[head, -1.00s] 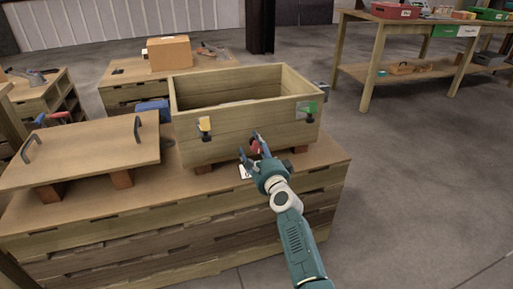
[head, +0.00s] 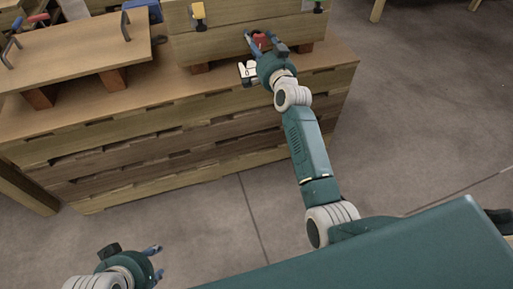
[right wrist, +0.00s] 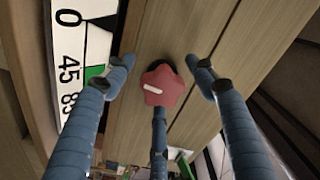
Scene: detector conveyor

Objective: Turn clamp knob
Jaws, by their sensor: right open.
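The red star-shaped clamp knob (right wrist: 160,88), with a white mark on its face, is in front of the wooden crate wall (right wrist: 145,50) in the right wrist view. It also shows in the head view (head: 262,42), partly hidden. My right gripper (right wrist: 162,80) is open, with its blue fingers spread around the knob; contact is not visible. In the head view, my right gripper (head: 262,43) is at the front of the wooden crate (head: 225,40). My left gripper (head: 156,262) is open and empty at the lower left, over the floor.
A white scale with black numbers (right wrist: 70,70) is left of the fingers. A wooden lid with handles (head: 75,50) lies on blocks to the left. The floor (head: 430,120) at right is clear.

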